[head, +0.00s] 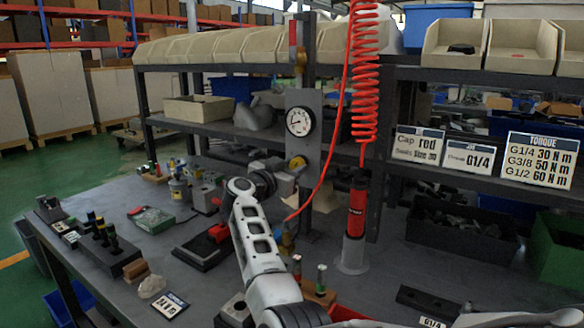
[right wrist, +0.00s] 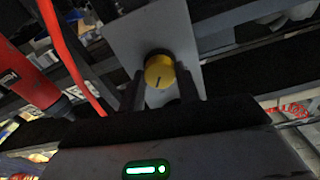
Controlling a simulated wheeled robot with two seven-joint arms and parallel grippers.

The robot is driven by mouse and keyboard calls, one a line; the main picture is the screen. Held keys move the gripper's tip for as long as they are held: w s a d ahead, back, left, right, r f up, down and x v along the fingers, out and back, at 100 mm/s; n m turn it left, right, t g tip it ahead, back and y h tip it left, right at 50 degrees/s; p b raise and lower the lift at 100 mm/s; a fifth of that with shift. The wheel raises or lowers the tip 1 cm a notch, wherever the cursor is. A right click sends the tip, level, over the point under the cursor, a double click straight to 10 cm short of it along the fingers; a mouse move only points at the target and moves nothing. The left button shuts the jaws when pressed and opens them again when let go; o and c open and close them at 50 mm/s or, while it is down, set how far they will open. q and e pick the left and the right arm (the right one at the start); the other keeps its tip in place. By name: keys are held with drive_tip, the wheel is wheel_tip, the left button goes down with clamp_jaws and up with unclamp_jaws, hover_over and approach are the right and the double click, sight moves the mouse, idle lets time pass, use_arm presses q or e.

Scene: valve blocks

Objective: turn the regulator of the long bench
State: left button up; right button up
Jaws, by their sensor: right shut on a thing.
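The regulator's yellow knob (head: 298,162) sits on a grey upright panel (head: 311,100), below a round white gauge (head: 299,121). My right gripper (head: 290,170) reaches it from the front left. In the right wrist view the yellow knob (right wrist: 159,70) lies between the two dark fingers of my right gripper (right wrist: 160,84), which is shut on it. A short dark mark shows on the knob's face, pointing roughly down in that view. My right wrist and fingers hide part of the panel's lower area in the head view. My left gripper is not in view.
A red coiled hose (head: 365,75) hangs right of the panel, above a red tool (head: 356,205). A shelf with beige bins (head: 455,45) and label cards (head: 540,158) runs behind. Blocks and small parts crowd the bench's left side; some grey bench top (head: 365,290) is bare.

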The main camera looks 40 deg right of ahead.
drive_tip(key=shift+m+p, duration=0.45)
drive_tip(key=shift+m, duration=0.55)
drive_tip(key=shift+a+m, duration=0.1)
drive_tip(key=shift+m, duration=0.8)
drive_tip(key=m, duration=0.2)
drive_tip(key=shift+m, duration=0.4)
drive_tip(key=m, duration=0.3)
drive_tip(key=shift+f+m, duration=0.15)
drive_tip(key=shift+m, duration=0.15)
drive_tip(key=m+b, duration=1.2)
drive_tip(key=m, duration=0.5)
drive_tip(key=shift+m+t, duration=0.3)
drive_tip(key=shift+m, duration=0.1)
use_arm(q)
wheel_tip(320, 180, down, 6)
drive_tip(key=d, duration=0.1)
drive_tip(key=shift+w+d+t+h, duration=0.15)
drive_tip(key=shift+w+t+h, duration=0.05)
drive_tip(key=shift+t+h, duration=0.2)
